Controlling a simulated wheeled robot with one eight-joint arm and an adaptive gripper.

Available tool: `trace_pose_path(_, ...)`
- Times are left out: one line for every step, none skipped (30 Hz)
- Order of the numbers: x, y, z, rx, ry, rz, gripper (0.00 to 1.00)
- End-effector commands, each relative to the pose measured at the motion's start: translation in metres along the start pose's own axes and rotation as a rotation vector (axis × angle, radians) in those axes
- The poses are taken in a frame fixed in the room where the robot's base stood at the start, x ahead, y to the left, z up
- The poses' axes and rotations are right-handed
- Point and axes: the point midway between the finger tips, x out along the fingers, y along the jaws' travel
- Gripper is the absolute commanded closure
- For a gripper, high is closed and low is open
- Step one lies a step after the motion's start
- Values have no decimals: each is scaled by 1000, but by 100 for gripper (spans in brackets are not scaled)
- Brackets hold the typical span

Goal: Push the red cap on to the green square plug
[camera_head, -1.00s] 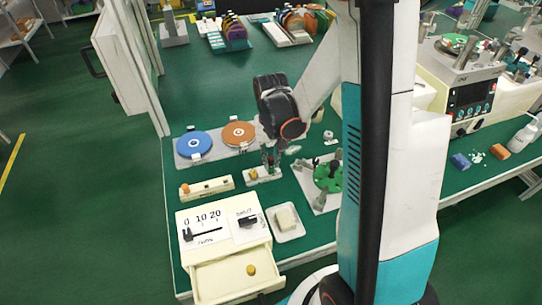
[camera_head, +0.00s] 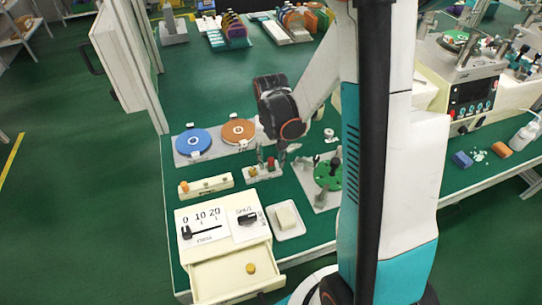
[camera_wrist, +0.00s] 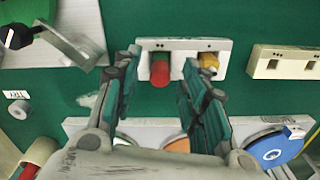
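The red cap (camera_wrist: 161,74) stands on a small cream block (camera_wrist: 183,45) in the wrist view. A sliver of green shows at its base, but the green square plug is mostly hidden, and I cannot tell how far the cap is seated. In the head view the red cap (camera_head: 271,163) stands upright on the same block (camera_head: 264,174). My gripper (camera_wrist: 160,88) is open, its two fingers apart on either side of the cap's line, with nothing held. In the head view my gripper (camera_head: 284,150) is just behind and right of the cap.
A yellow piece (camera_wrist: 208,64) stands beside the cap on the block. Another cream block (camera_wrist: 285,62) with square openings lies to the right. Blue (camera_head: 194,141) and orange (camera_head: 238,131) discs, a green round fixture (camera_head: 328,176) and a white dish (camera_head: 287,222) surround the area.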

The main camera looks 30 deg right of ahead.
Motion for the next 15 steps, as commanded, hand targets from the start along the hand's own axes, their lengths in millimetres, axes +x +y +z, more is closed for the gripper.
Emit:
trace_pose_path(0,0,0,0,0,0,61)
trace_pose_path(-1,0,0,0,0,0,61)
trace_pose_path(-3,0,0,0,0,0,61)
trace_pose_path(-5,0,0,0,0,0,61)
trace_pose_path(-7,0,0,0,0,0,61)
trace_pose_path(-11,0,0,0,0,0,61)
trace_pose_path(-15,0,0,0,0,0,61)
trace_pose_path(-19,0,0,0,0,0,61)
trace_pose_path(-25,0,0,0,0,0,61)
trace_pose_path(-30,0,1,0,0,0,61)
trace_pose_path(-36,0,1,0,0,0,61)
trace_pose_path(-44,0,0,0,0,0,61)
trace_pose_path(-50,0,1,0,0,0,61)
trace_pose_path(-55,0,0,0,0,0,61)
trace_pose_path(-63,0,1,0,0,0,61)
